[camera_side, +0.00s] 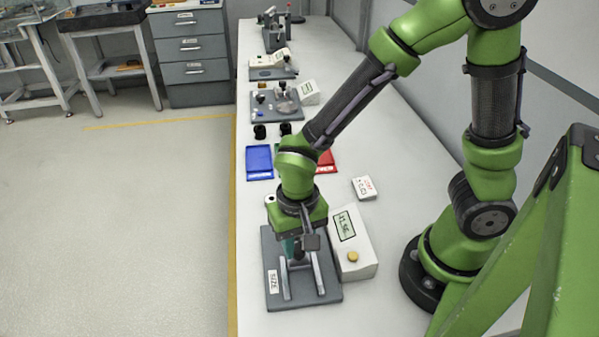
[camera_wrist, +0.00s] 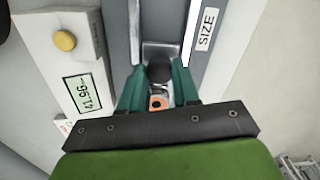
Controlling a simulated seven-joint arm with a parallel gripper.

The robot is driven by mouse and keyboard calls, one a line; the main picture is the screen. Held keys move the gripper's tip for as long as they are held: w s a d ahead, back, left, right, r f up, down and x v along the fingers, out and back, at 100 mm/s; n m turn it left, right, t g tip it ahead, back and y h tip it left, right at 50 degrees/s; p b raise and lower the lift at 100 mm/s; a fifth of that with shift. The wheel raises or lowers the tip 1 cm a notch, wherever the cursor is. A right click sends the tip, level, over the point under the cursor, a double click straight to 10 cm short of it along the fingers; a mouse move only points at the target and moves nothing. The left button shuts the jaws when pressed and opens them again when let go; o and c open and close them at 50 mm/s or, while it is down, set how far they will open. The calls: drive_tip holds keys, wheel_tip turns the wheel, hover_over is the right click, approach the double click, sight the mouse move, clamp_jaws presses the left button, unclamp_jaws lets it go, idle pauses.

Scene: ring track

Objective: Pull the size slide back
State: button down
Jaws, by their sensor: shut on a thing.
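The SIZE gauge has a grey base (camera_side: 322,297) on the bench, with two raised rails and a SIZE label (camera_wrist: 206,29). In the wrist view, the slide's grey block (camera_wrist: 160,48) sits between the rails with a dark round knob (camera_wrist: 158,73). My gripper (camera_wrist: 159,68) has its teal fingers on either side of this knob and is shut on it. An orange ring (camera_wrist: 157,103) shows between the fingers, closer to my palm. In the side view, my gripper (camera_side: 297,250) is low over the gauge and hides the knob and ring.
A white readout box (camera_side: 357,258) with a yellow button stands close along the gauge's right side. Its screen seems to read 41.96. A small white labelled box (camera_side: 366,188), a blue tray (camera_side: 259,162), a red tray (camera_side: 327,162) and other gauges lie farther back.

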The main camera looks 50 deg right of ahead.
drive_tip(key=shift+s+a, duration=0.85)
drive_tip(key=c, duration=0.8)
unclamp_jaws()
wheel_tip(320, 180, up, 17)
